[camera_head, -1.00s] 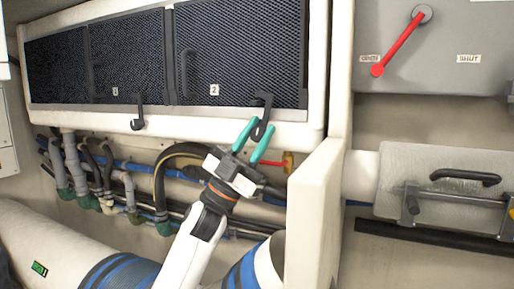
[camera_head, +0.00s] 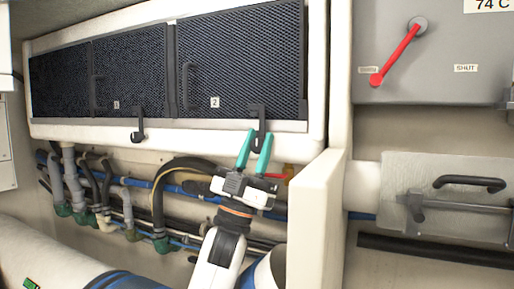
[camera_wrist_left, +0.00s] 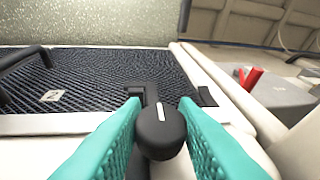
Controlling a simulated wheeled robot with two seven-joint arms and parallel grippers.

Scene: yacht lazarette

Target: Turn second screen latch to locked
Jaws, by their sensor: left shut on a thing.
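The second screen (camera_head: 240,60) is a dark mesh panel labelled 2. Its black latch (camera_head: 259,112) sits at the lower right of the panel frame and hangs nearly straight down over the white rim. My left gripper (camera_head: 255,142), with teal fingers, reaches up from below and is shut on the latch's lower end. In the left wrist view the latch's rounded black knob (camera_wrist_left: 160,132) with a white line lies between the teal fingers (camera_wrist_left: 160,130). The fingers hide part of the latch. My right gripper is not in view.
The first screen's latch (camera_head: 138,130) hangs to the left. Hoses and pipes (camera_head: 180,180) run below the screens. A white partition (camera_head: 316,205) stands close right of my left gripper. A red lever (camera_head: 397,58) is on the grey box at upper right.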

